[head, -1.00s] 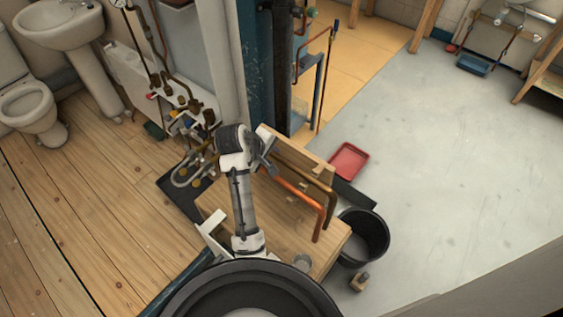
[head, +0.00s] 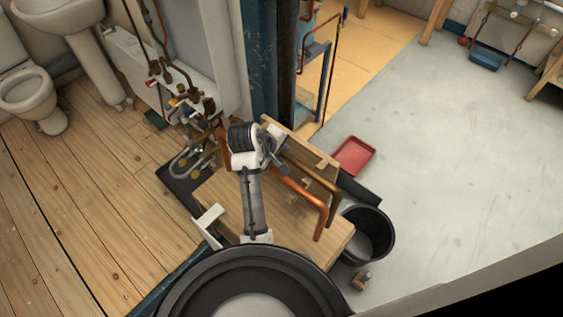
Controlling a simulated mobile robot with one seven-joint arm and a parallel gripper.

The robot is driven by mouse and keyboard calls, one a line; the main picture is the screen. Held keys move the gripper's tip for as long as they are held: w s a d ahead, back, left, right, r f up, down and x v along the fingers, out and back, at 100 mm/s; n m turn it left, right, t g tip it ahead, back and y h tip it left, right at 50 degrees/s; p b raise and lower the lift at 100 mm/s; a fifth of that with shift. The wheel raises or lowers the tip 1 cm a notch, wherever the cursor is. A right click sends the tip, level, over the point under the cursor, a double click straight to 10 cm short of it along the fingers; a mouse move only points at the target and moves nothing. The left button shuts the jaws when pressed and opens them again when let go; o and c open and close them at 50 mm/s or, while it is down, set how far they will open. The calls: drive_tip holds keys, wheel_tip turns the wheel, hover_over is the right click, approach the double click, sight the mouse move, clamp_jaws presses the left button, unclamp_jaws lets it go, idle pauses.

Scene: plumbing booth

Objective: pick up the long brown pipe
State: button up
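A long brown pipe (head: 318,180) with a bent end lies over the wooden bench (head: 215,190), beside a brighter orange copper pipe (head: 300,192). Its upper left end is hidden near my arm. My gripper (head: 272,152) is at the end of my arm, over the bench's upper part, close to the hidden ends of both pipes. The gripper is small and partly covered by my wrist, so I cannot tell whether its fingers are open or touch a pipe.
A black bucket (head: 384,236) stands right of the bench, with a red tray (head: 353,156) behind it. Pipework with valves (head: 190,110) is at the left wall. A blue rack (head: 316,60) stands beyond the dark post. The grey floor at right is mostly clear.

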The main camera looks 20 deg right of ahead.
clamp_jaws()
idle(1.2)
